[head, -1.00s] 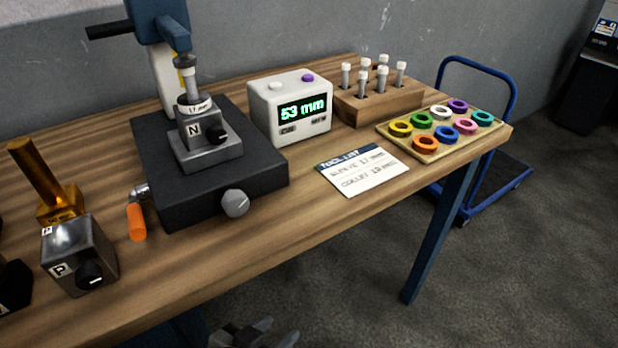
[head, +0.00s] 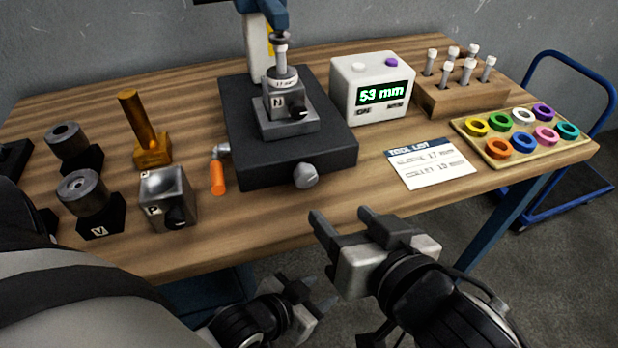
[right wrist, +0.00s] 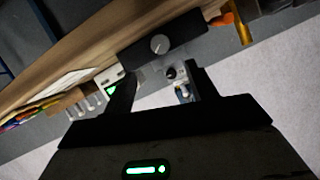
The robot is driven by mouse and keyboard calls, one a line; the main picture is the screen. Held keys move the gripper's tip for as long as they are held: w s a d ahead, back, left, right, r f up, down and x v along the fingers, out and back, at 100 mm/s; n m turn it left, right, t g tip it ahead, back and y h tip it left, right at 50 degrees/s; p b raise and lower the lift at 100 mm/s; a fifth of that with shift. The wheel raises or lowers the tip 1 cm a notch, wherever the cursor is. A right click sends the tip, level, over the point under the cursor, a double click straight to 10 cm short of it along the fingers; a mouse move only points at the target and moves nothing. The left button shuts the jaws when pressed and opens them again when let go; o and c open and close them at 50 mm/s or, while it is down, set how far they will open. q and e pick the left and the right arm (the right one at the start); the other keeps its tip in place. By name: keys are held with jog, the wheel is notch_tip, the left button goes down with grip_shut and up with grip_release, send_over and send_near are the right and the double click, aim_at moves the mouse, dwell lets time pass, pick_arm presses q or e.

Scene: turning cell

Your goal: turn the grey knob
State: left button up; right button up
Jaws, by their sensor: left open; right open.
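The grey knob (head: 306,175) sits on the front face of a black base (head: 245,130) on the bench. It also shows in the right wrist view (right wrist: 159,44), beyond the fingers. My right gripper (head: 340,217) is open and empty, in front of the bench edge, a little below and right of the knob and apart from it. In the right wrist view its fingers (right wrist: 160,85) stand apart. My left gripper (head: 318,292) is open and empty, lower down, in front of the bench.
An orange-handled crank (head: 217,177) sticks out left of the knob. A metal block marked P (head: 168,197) stands further left. A tool list card (head: 430,163), a display box reading 53 mm (head: 372,85) and a ring tray (head: 490,160) are to the right. Bare wood lies before the base.

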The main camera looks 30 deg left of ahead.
aim_at(307, 181)
jog(key=x, duration=1.3)
jog(key=c, duration=1)
